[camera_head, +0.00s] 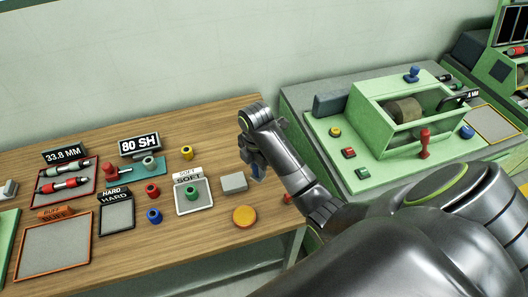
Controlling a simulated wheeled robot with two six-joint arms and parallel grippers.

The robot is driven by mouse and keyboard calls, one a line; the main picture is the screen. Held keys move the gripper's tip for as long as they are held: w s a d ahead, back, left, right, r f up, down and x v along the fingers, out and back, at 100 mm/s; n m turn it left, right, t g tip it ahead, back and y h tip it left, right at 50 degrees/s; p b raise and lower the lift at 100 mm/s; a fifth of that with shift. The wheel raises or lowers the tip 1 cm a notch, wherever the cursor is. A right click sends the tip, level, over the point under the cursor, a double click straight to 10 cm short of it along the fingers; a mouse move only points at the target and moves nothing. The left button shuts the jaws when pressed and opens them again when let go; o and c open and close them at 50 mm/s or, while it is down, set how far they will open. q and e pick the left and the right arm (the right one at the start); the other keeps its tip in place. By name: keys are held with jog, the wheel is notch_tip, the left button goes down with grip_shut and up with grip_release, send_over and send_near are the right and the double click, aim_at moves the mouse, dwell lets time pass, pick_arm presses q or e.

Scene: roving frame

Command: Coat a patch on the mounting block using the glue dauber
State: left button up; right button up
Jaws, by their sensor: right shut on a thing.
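A light grey block (233,182), which looks like the mounting block, sits on the wooden table. A round orange-yellow disc or pot (244,216) lies just in front of it. My right gripper (255,170) is right of the grey block, pointing down over the table's right end. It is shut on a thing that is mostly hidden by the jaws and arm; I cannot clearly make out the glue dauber. The gripper looks apart from the block. My left gripper is not in view.
A tray marked SOFT (194,207), a tray marked HARD (117,218) and a BUFF tray (53,248) stand to the left. Loose colored rings lie between. A red-rimmed tray (68,200) holds red-and-grey tools. A green machine (395,125) stands right.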

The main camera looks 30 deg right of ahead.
jog(key=s+a+r+m+p, duration=0.1)
jog(key=s+a+m+p, duration=0.2)
jog(key=m, duration=0.5)
jog(key=s+a+m+p, duration=0.1)
jog(key=s+a+m, duration=0.2)
jog(key=a+m, duration=0.4)
jog(key=shift+m, duration=0.7)
jog(key=shift+d+f, duration=0.2)
jog(key=shift+f, duration=0.75)
jog(key=shift+d+f, duration=0.25)
jog(key=shift+f, duration=0.75)
jog(key=shift+d+f, duration=0.2)
jog(key=shift+f, duration=0.75)
jog(key=shift+f+b, duration=0.4)
jog(key=shift+f, duration=0.1)
jog(key=shift+s+f, duration=0.1)
jog(key=shift+r, duration=0.75)
notch_tip(320, 180, up, 6)
jog(key=shift+f, duration=0.15)
